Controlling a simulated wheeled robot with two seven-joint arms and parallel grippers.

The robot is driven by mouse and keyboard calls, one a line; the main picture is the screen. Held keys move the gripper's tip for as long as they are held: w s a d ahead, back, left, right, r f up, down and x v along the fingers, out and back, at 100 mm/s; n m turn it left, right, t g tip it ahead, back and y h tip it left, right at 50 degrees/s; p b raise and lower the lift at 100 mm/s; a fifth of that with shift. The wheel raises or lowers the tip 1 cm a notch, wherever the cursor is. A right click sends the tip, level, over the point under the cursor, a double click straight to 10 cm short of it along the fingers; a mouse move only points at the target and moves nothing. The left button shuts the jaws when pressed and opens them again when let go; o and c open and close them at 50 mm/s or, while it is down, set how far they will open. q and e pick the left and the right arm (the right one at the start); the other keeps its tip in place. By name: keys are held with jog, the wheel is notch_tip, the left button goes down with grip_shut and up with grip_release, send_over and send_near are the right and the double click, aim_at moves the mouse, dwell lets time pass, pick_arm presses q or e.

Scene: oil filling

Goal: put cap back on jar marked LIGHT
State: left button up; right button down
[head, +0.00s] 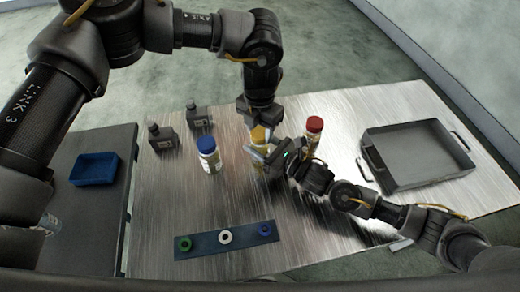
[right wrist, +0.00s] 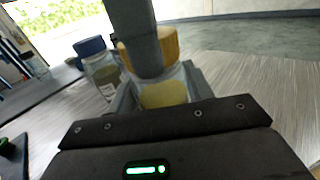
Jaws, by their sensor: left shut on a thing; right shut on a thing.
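A clear jar (right wrist: 163,94) with yellow contents is held between the fingers of my right gripper (head: 262,153). A yellow cap (right wrist: 168,46) is at the jar's mouth; it also shows in the head view (head: 260,133). My left gripper (head: 259,122) comes down from above and is shut on the cap. In the right wrist view a left finger covers part of the cap. Whether the cap is seated or only resting cannot be told. The jar's marking is not readable; my grippers hide much of it in the head view.
A blue-capped jar (head: 209,156) stands left and a red-capped jar (head: 313,134) right. Two dark bottles (head: 161,139) stand behind left. A strip with coloured rings (head: 205,246) lies in front. A grey tray (head: 420,155) is right; a blue bin (head: 95,168) is left.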

pick_arm(q)
jog(key=m, duration=0.3)
jog(key=o, duration=1.1)
jog(key=shift+o, duration=0.2)
notch_tip(320, 180, up, 12)
pick_arm(e)
jog(key=c, duration=0.5)
grip_release()
